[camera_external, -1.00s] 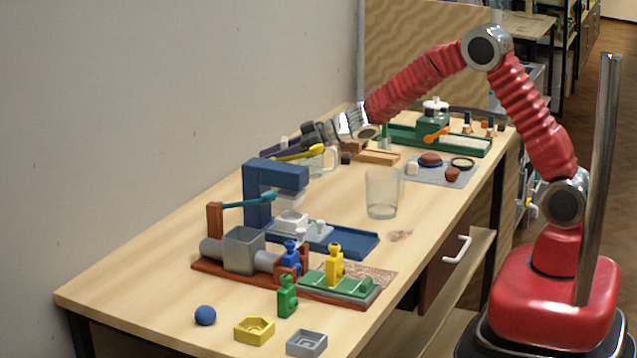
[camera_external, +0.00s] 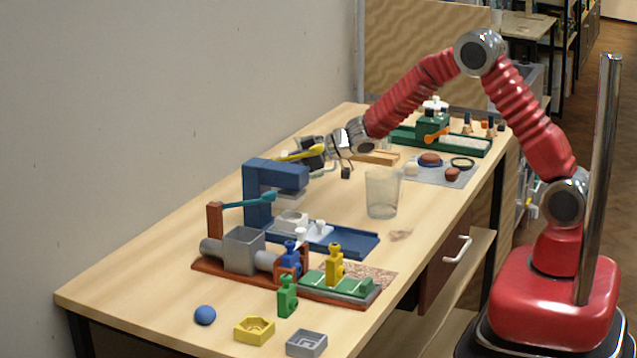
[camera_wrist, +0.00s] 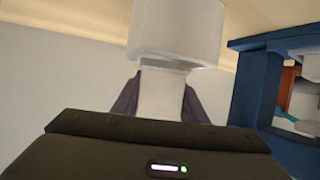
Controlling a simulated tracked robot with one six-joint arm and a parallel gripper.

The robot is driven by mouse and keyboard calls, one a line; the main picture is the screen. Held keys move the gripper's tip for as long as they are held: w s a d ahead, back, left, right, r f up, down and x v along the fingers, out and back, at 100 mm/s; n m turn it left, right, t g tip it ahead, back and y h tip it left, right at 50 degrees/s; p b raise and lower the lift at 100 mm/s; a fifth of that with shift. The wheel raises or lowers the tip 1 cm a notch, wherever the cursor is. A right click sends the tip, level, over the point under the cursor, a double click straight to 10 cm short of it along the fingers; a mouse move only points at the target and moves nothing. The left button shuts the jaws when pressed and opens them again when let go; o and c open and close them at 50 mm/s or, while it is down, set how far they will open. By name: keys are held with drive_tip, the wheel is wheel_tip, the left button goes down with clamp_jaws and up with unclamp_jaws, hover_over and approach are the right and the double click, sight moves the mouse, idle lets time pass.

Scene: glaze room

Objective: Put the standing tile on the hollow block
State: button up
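My gripper (camera_external: 308,156) is over the far left part of the bench, behind the blue press, seen side-on and partly covered by a yellow lever. In the wrist view its two dark purple fingers (camera_wrist: 163,100) stand on either side of a pale neck. The neck joins a wider, rounded white piece (camera_wrist: 177,32). I cannot tell whether the fingers touch it. No standing tile can be made out for certain. Two open-topped hollow pieces, one yellow (camera_external: 254,329) and one grey (camera_external: 306,342), lie at the near edge; I cannot tell which thing is the hollow block.
The blue press (camera_external: 258,195) stands close to my gripper and also shows in the wrist view (camera_wrist: 258,85). A clear glass (camera_external: 382,195) stands to the right. A grey box on a brown base (camera_external: 244,248), small figures and a blue ball (camera_external: 205,315) are nearer. The left bench edge is clear.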

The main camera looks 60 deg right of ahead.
drive_tip(key=o, duration=0.5)
drive_tip(key=shift+c, duration=0.2)
drive_tip(key=shift+r, duration=0.15)
drive_tip(key=v, duration=1.2)
drive_tip(key=shift+d+r, duration=0.1)
